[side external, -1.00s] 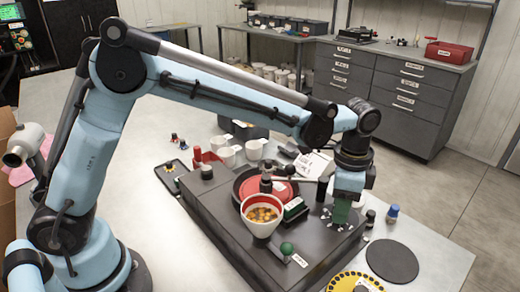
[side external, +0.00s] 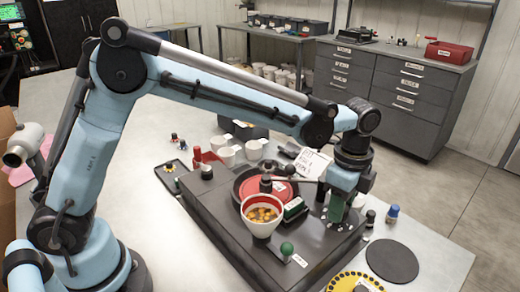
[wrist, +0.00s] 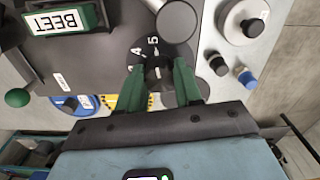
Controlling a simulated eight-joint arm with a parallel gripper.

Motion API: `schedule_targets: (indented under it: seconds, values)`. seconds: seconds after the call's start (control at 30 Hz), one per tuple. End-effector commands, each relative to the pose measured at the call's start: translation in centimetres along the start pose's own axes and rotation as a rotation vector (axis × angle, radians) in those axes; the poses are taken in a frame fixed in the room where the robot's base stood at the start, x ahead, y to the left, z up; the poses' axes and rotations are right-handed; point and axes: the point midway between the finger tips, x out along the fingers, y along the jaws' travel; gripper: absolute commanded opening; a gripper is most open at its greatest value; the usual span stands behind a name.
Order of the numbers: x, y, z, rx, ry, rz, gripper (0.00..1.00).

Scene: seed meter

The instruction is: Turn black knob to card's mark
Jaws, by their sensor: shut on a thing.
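My gripper (wrist: 158,70) has two green fingers, closed around the black knob (wrist: 157,63) on the dark machine deck. The knob stands on a dial with white numerals; a 5 and a 4 show beside the fingers in the wrist view. The knob's pointer is mostly hidden between the fingers. In the side view my gripper (side external: 338,210) reaches down to the deck's right end, with white dial marks around it. The white card (side external: 312,164) with dark handwriting stands behind the machine; its writing is too small to read surely.
A black cylinder (side external: 322,189) stands close left of my gripper. The BEET label block (wrist: 62,21), a bowl of seeds (side external: 262,217) and a green ball knob (side external: 287,248) are on the deck.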

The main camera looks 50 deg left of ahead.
Motion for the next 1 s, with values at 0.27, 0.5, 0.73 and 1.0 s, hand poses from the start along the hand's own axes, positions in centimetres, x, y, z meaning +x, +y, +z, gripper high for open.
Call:
schedule_targets:
  seconds: [0.27,0.5,0.73,1.0]
  values:
    - [-0.1,0.0,0.0,0.002,-0.001,0.001,0.39]
    - [0.0,0.0,0.0,0.001,-0.001,0.000,0.60]
    - [-0.2,0.0,0.0,0.000,0.000,0.000,0.60]
    - [-3.7,0.0,0.0,0.000,0.000,0.000,0.60]
